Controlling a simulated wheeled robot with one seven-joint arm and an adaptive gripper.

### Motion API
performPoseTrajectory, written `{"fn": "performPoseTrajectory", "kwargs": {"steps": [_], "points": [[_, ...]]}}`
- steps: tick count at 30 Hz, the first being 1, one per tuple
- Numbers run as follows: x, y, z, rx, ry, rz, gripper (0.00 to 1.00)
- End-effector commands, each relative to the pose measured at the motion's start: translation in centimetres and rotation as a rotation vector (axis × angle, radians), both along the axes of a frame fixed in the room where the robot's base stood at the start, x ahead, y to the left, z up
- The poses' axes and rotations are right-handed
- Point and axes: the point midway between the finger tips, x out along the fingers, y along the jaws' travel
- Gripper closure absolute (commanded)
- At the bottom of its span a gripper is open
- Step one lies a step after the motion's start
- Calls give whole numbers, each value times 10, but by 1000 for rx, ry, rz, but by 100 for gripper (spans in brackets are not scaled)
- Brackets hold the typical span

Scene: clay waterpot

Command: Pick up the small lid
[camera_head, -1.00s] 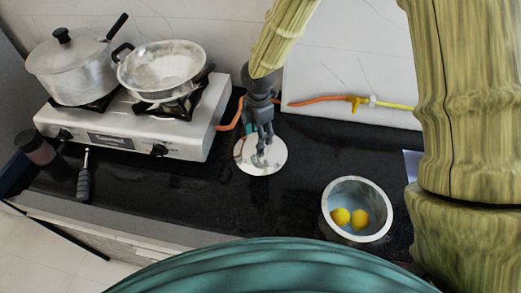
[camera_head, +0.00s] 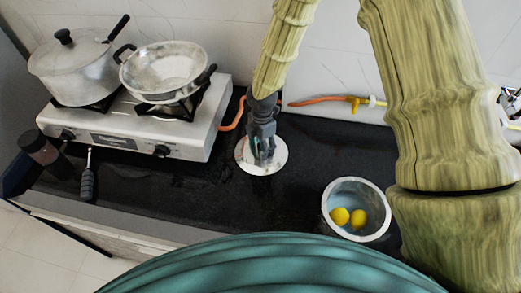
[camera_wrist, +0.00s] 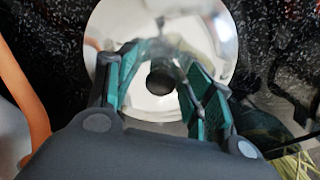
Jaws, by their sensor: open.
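The small lid (camera_head: 275,163) is a round, shiny metal disc lying flat on the black counter, right of the stove. In the wrist view the lid (camera_wrist: 207,35) fills the upper middle, with a dark knob (camera_wrist: 160,76) at its centre. My gripper (camera_head: 263,158) is directly above the lid in the head view and hides part of it. In the wrist view my gripper (camera_wrist: 160,85) is open, its teal-padded fingers on either side of the knob. I cannot tell how far the fingertips are above the lid.
A metal pot (camera_head: 374,188) with yellow fruits stands to the right. A stove (camera_head: 125,132) at left carries a lidded pot (camera_head: 72,68) and a pan (camera_head: 165,68). An orange hose (camera_head: 312,102) runs along the wall behind. The counter in front of the lid is clear.

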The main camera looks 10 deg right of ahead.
Motion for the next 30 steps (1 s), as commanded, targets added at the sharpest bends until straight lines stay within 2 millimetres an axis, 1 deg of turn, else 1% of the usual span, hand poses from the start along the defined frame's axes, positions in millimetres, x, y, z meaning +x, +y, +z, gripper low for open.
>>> {"fn": "performPoseTrajectory", "kwargs": {"steps": [2, 3, 11, 12, 19, 23, 30], "points": [[0, 0, 0, 0, 0, 0, 47], [0, -1, 0, 0, 0, 0, 51], [0, -3, 0, 0, 0, -2, 98], [0, -3, 0, 1, 0, -2, 100], [1, -6, -1, 4, 1, -1, 100], [1, -7, 2, 5, 0, -1, 100], [1, -5, 22, 3, -3, -2, 100]]}}
